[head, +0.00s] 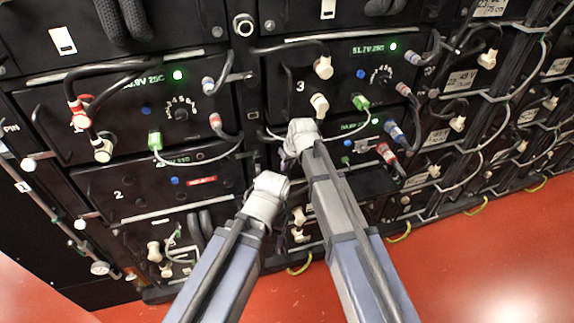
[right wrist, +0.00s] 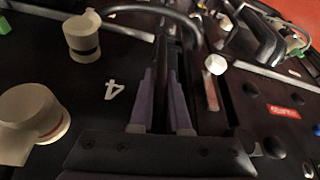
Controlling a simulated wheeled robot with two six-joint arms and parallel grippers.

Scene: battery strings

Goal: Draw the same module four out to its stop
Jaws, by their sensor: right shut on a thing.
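Module four (head: 362,147) is the black unit below module three in the head view, with a green display, blue and red plugs and a green plug. Its numeral 4 (right wrist: 114,90) shows in the right wrist view beside a cream plug (right wrist: 82,38). My right gripper (right wrist: 161,98) is shut on module four's dark handle, between its two purple-grey fingers. In the head view the right wrist hides the handle and the module's left part. My left gripper (head: 270,190) is lower left of it, its fingers mostly hidden. I cannot tell how far module four stands out.
Module three (head: 290,64) is above, with cream plugs and cables. Module two (head: 135,188), with a red label, is on the left, across a dark upright. Grey cables loop past my right wrist. Racks with more cables (head: 460,125) are on the right. The red floor (head: 490,270) is clear.

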